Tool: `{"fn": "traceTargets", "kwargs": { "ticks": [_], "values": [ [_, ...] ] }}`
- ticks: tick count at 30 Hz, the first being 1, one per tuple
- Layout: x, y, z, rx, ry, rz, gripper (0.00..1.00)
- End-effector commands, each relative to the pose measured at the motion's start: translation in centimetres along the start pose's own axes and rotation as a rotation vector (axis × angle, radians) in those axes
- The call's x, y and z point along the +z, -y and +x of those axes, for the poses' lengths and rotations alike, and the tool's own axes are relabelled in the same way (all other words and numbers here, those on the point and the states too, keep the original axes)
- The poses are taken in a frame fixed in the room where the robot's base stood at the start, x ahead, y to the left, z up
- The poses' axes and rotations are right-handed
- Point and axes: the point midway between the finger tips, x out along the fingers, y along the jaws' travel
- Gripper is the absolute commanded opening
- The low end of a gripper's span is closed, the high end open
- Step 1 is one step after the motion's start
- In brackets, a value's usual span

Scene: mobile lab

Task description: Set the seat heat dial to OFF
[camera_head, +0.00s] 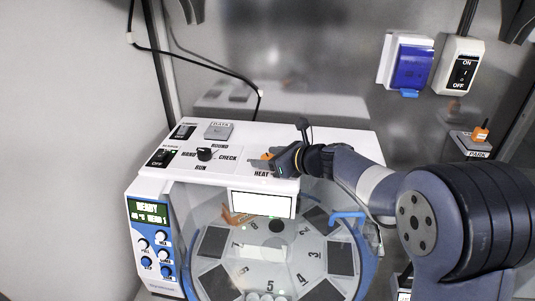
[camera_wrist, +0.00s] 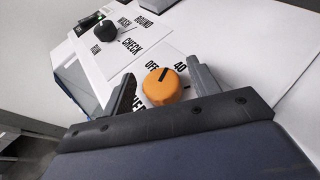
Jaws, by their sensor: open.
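The seat heat dial is an orange round knob (camera_wrist: 161,86) with a black pointer line, on the white top panel. In the wrist view its pointer aims up, between the OFF label (camera_wrist: 153,67) and the 40 label (camera_wrist: 180,67). My gripper (camera_wrist: 160,76) is open, with one finger on each side of the dial. I cannot tell whether the fingers touch it. In the head view my gripper (camera_head: 272,157) is low over the HEAT label, and only a bit of the orange dial (camera_head: 266,156) shows. The lower HEAT label is partly hidden in the wrist view.
A black selector knob (camera_head: 204,154) with RUN and CHECK labels is left of the dial. Black switches (camera_head: 160,157) are at the panel's left end. A green display (camera_head: 149,211) reads READY. A round glass-covered drum (camera_head: 270,250) is below. A blue-covered box (camera_head: 411,66) hangs on the wall.

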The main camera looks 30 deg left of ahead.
Motion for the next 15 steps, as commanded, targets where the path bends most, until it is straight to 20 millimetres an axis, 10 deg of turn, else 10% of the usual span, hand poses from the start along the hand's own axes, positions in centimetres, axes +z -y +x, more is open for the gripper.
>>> {"fn": "traceTargets", "kwargs": {
  "ticks": [15],
  "values": [
    [0.02, 0.0, 0.5, 0.0, 0.001, -0.001, 0.45]
  ]
}}
